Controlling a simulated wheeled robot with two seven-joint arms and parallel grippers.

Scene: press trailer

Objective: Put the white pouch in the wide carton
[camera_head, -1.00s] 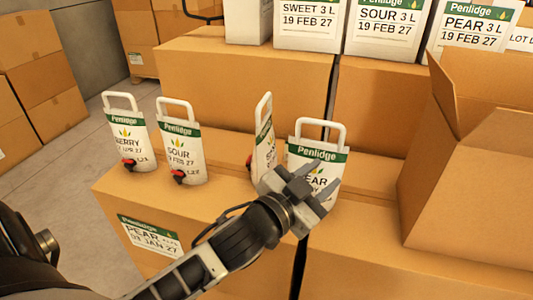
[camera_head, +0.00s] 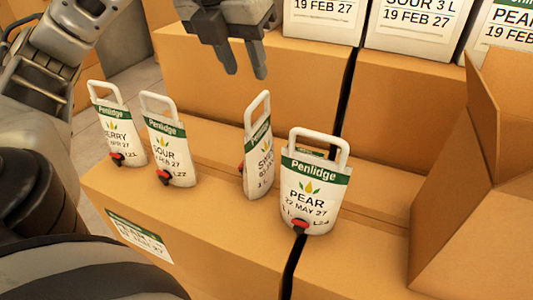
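Several white pouches with looped handles, green Penlidge bands and red taps stand on the closed cartons. From left they are one whose label ends in ERRY (camera_head: 118,130), a SOUR pouch (camera_head: 170,152), a pouch turned nearly edge-on (camera_head: 258,158) and a PEAR pouch (camera_head: 309,200). The PEAR pouch is nearest and stands upright by the gap between two cartons. An open carton (camera_head: 450,215) with raised flaps is at the right; its inside is mostly hidden. My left gripper (camera_head: 246,74) points down, fingers apart and empty, above and behind the edge-on pouch. My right gripper is out of view.
Taller closed cartons (camera_head: 310,95) stand behind the pouches. White labelled boxes (camera_head: 410,30) sit on top of them at the back. A carton with a PEAR-side label (camera_head: 138,238) supports the left pouches. My arm fills the left side.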

